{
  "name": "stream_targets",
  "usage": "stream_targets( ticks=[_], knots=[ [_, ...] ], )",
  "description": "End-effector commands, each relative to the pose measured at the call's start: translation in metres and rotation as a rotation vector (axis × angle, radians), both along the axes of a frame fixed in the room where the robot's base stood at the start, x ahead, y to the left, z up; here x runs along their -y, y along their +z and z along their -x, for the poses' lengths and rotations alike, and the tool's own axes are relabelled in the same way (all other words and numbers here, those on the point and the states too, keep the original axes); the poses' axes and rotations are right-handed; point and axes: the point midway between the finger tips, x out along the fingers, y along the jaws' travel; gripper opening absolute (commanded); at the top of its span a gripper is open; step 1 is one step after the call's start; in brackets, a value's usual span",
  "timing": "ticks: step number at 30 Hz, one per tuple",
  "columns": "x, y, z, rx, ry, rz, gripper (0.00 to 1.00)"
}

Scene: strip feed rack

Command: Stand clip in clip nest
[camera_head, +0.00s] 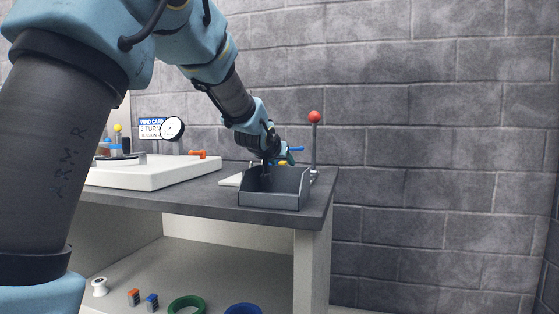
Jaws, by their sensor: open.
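My gripper (266,178) points down at the dark grey open tray (273,199) at the right end of the bench. Its fingers are at or behind the tray's front wall, and it is open. I cannot make out a clip in or near the fingers; the tray's inside is mostly hidden by its wall and my gripper. No part can be surely told as the clip nest. A small orange piece (197,153) lies at the back of the white raised board (160,172), left of my gripper.
A red-knobbed upright lever (314,118) stands right behind the tray. A blue rod (296,149) shows beside my gripper. A round dial (172,128) stands at the back left. The lower shelf holds a white spool (100,287), small blocks (134,297) and green (187,304) and blue rings.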

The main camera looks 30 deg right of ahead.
Motion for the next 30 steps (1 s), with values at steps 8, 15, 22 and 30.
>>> stream_targets(
  ticks=[8, 15, 22, 30],
  knots=[
    [-0.022, 0.017, 0.025, 0.000, -0.001, 0.003, 0.56],
    [-0.048, 0.035, 0.056, 0.001, -0.004, 0.002, 0.56],
    [-0.066, 0.048, 0.074, 0.000, -0.004, 0.002, 0.56],
    [-0.075, 0.048, 0.082, -0.001, -0.001, 0.000, 0.56]
  ],
)
